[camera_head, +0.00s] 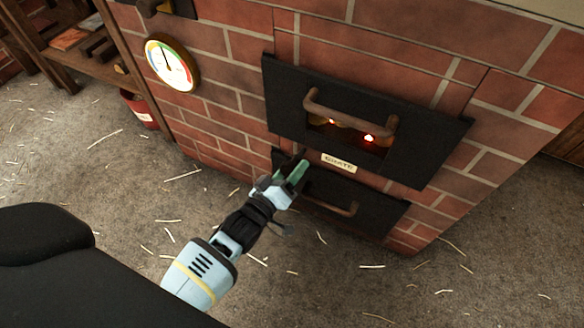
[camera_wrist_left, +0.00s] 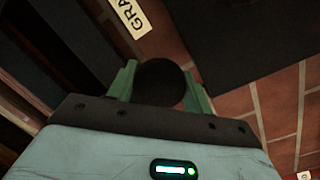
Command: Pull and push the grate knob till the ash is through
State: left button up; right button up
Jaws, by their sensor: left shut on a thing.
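My left gripper (camera_head: 293,171) reaches to the brick furnace front, just left of the small GRATE label (camera_head: 338,163). In the left wrist view its green fingers (camera_wrist_left: 162,88) are closed on both sides of a round black knob (camera_wrist_left: 160,80). The label (camera_wrist_left: 130,15) also shows there at the top. In the head view the fingers mostly hide the knob. The upper black door (camera_head: 430,150) has a window with a few orange glowing spots behind its bar handle (camera_head: 350,113). The lower black door (camera_head: 380,212) appears closed. Ash cannot be made out. My right gripper is out of view.
A round dial gauge (camera_head: 172,63) is on the brick wall (camera_head: 225,75). A wooden shelf (camera_head: 95,50) and a red container (camera_head: 142,110) stand at the left. The lower door's handle (camera_head: 330,200) is close under my gripper. The floor (camera_head: 400,290) has scattered straw bits.

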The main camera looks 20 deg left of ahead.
pick_arm(q)
jog(key=s+p, duration=0.3)
jog(key=s, duration=0.3)
jog(key=o, duration=1.3)
jog(key=shift+o, duration=0.2)
